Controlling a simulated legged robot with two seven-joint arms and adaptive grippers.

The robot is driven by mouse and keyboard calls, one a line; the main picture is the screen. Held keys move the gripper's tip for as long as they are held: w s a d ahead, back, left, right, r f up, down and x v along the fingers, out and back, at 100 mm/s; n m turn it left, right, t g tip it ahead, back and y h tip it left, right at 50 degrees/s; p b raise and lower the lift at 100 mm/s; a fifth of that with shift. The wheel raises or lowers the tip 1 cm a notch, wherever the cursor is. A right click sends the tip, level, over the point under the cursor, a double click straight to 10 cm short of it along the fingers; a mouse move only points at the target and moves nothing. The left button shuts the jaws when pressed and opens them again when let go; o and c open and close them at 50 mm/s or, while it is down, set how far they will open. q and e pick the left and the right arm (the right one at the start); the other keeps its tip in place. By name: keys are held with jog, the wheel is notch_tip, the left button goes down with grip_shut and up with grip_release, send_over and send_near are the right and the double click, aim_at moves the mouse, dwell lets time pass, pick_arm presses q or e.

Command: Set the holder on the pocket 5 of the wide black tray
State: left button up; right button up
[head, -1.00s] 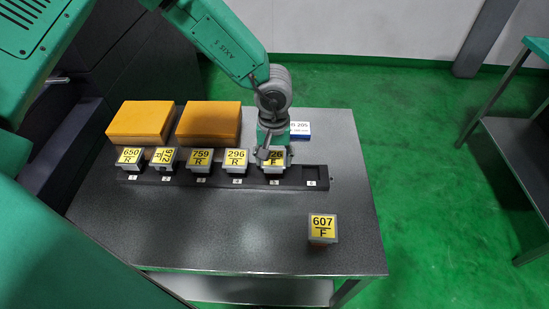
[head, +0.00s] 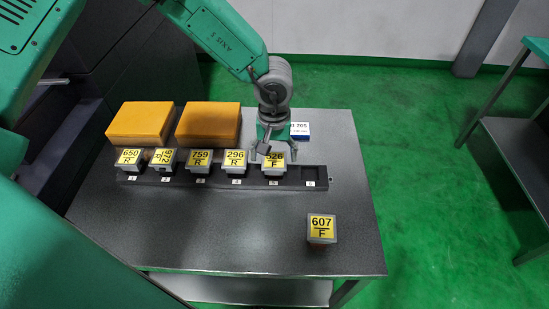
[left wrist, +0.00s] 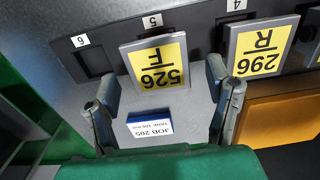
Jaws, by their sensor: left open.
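The wide black tray (head: 315,183) runs across the table with numbered pockets. My right gripper is not in view.
Holders 650, 972, 759 and 296 (head: 235,160) fill the pockets to the left; pocket 6 (head: 314,173) is empty. Holder 607 F (head: 322,228) stands alone at the front right. Two orange blocks (head: 208,124) and a blue-white job box (head: 300,131) are behind the tray.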

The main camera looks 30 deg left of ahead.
aim_at(274, 159)
pick_arm(q)
notch_tip(274, 159, up, 10)
jog(key=shift+p, duration=0.35)
